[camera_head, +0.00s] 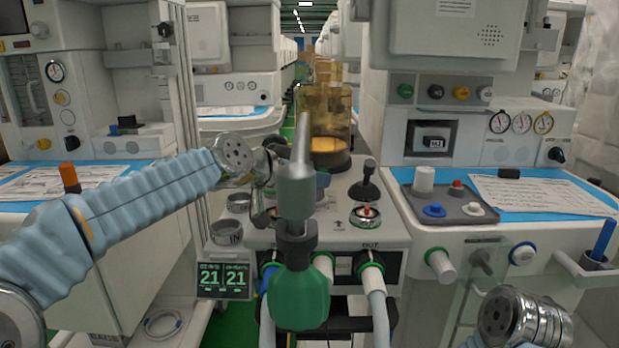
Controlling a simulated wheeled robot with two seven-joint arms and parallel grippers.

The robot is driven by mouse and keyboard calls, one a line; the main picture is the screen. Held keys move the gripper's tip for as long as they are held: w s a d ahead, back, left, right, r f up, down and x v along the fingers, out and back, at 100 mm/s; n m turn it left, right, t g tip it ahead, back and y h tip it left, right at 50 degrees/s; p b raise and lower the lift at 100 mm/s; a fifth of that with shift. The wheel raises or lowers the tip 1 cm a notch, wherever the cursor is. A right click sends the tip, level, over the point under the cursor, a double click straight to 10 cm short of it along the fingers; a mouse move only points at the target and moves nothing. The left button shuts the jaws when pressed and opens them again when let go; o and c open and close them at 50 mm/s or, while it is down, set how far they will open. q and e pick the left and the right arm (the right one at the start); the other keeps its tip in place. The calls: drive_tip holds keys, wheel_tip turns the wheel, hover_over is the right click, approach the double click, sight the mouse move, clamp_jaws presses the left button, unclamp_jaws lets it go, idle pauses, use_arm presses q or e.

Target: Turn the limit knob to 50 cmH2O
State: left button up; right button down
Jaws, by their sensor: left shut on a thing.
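My left arm comes in from the left, and its gripper (268,190) is at the top of the absorber block, just left of the upright grey post. It is shut on what seems to be the limit knob; the post and the gripper hide the grip and any scale. A small blue-grey piece (323,181) shows right of the post, and I cannot tell whether it is part of the knob. My right arm's metal wrist shows at the lower right; its gripper is out of view.
The grey post (296,190) with a green bag (301,295) stands in front of the block. An amber canister (326,130) is behind. A black-knobbed lever (368,180) and hoses are to the right. A grey tray (450,205) lies on the blue worktop.

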use_arm(q)
drive_tip(key=shift+w+a+f+m+g+h+b, duration=0.15)
drive_tip(key=shift+w+a+m+g+h+b, duration=0.05)
drive_tip(key=shift+m+g+h+b, duration=0.6)
drive_tip(key=shift+m+g+h, duration=0.3)
drive_tip(key=shift+m, duration=0.1)
drive_tip(key=shift+m+g+p, duration=0.35)
drive_tip(key=shift+m+g, duration=0.05)
drive_tip(key=shift+m, duration=0.1)
drive_tip(key=m+g+p, duration=0.1)
drive_tip(key=g+p, duration=0.1)
drive_tip(key=m+g+h+p, duration=0.1)
drive_tip(key=m+p, duration=0.1)
drive_tip(key=r+m+g+h+p, duration=0.1)
drive_tip(key=g+p, duration=0.1)
drive_tip(key=shift+w+m+g, duration=0.25)
drive_tip(key=shift+m+g, duration=0.05)
drive_tip(key=shift+m, duration=0.1)
drive_tip(key=shift+f+m+g+p, duration=0.3)
drive_tip(key=shift+m+g+p, duration=0.7)
drive_tip(key=shift+g+p, duration=0.1)
drive_tip(key=o, duration=1.1)
drive_tip(key=shift+c, duration=0.2)
